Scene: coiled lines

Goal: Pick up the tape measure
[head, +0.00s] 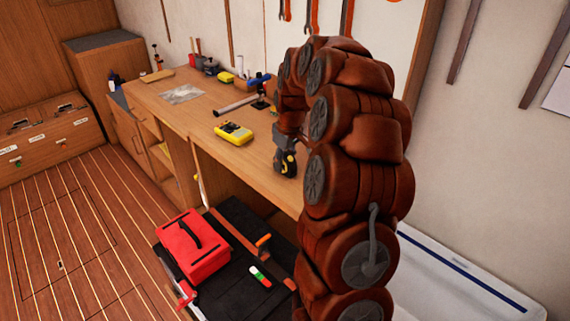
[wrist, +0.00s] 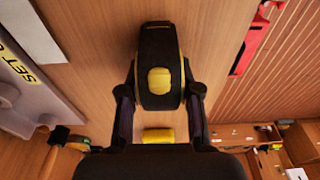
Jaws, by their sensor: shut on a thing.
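The tape measure (wrist: 159,82) is black with a yellow button and yellow trim. In the wrist view it sits between the two fingers of my gripper (wrist: 160,93), which are shut on its sides. In the head view the tape measure (head: 290,163) shows partly behind the fingers of my gripper (head: 284,160), at the workbench's front edge. I cannot tell whether it touches the bench top or hangs just above it.
The wooden workbench (head: 190,107) carries a yellow meter-like device (head: 234,132), a grey tube (head: 236,105) and a clear sheet (head: 182,94). A red toolbox (head: 195,247) stands on a black surface below. Wrenches (head: 312,15) hang on the wall.

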